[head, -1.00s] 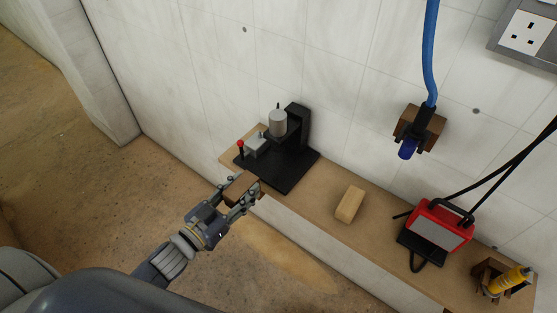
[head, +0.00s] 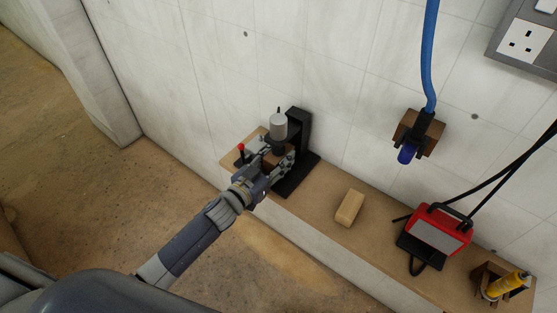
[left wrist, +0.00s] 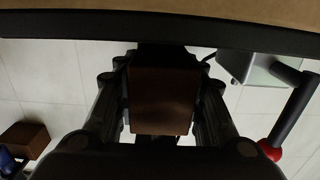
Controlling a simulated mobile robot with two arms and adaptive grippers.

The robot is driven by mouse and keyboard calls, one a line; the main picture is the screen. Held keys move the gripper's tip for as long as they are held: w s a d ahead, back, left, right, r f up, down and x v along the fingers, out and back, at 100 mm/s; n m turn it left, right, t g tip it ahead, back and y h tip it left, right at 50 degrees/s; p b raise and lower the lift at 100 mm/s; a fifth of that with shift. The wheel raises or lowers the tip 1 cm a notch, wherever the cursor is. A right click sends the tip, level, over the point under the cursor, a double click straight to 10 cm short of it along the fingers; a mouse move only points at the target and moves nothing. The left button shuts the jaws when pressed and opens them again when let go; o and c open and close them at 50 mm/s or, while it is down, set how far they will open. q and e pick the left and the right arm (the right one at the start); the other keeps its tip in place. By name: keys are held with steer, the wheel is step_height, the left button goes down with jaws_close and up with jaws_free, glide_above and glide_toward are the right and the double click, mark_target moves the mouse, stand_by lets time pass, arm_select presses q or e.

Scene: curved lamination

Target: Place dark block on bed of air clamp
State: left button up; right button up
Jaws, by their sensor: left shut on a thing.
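The air clamp (head: 297,128) is a black press with a grey cylinder, a black base and a red-knobbed lever, at the back left of the shelf. My left gripper (head: 277,160) is over the clamp's base, below the cylinder. It is shut on the dark block (left wrist: 162,100), a brown block between its fingers in the left wrist view. In the head view the gripper hides much of the block and part of the bed, so I cannot tell whether the block touches the bed. My right gripper is not in view.
A light wood block (head: 349,207) lies on the shelf right of the clamp. Further right are a red work lamp (head: 439,230) and a yellow bottle (head: 508,284) in a holder. A blue hose (head: 430,60) hangs above. The red knob (left wrist: 268,150) is close beside the gripper.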

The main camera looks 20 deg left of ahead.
arm_select(q)
steer(key=shift+s+f, duration=0.1)
steer(key=shift+f, duration=0.6)
steer(key=shift+f, duration=0.2)
steer(key=o, duration=1.1)
steer(key=shift+r, duration=0.25)
steer(key=shift+s+a+f, duration=0.1)
steer(key=shift+s+f, duration=0.05)
steer(key=shift+s, duration=0.15)
steer(key=v, duration=1.1)
steer(key=shift+s+a, duration=0.15)
